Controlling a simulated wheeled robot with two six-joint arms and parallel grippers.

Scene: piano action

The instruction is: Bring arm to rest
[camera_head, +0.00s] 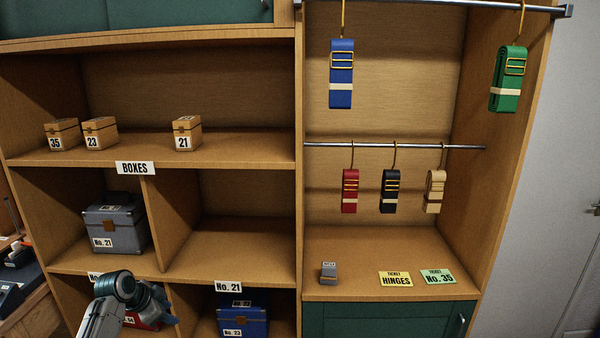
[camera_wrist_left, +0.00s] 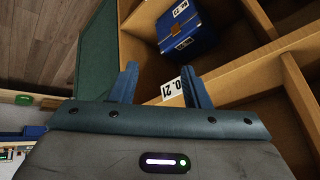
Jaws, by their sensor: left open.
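My left arm (camera_head: 112,292) comes in at the bottom left of the head view, with its left gripper (camera_head: 158,303) in front of the lower left shelves. In the left wrist view the left gripper (camera_wrist_left: 160,78) has its two blue fingers apart with nothing between them. Past the fingers stands a blue box (camera_wrist_left: 188,35) in a shelf compartment; the blue box also shows in the head view (camera_head: 243,316). My right gripper is in neither view.
The wooden shelf unit (camera_head: 220,264) holds a grey No. 21 box (camera_head: 117,232), small tan boxes (camera_head: 187,133) and a red box (camera_head: 140,322) partly behind my arm. Coloured straps hang at right, including a blue strap (camera_head: 341,90). The middle compartment is empty.

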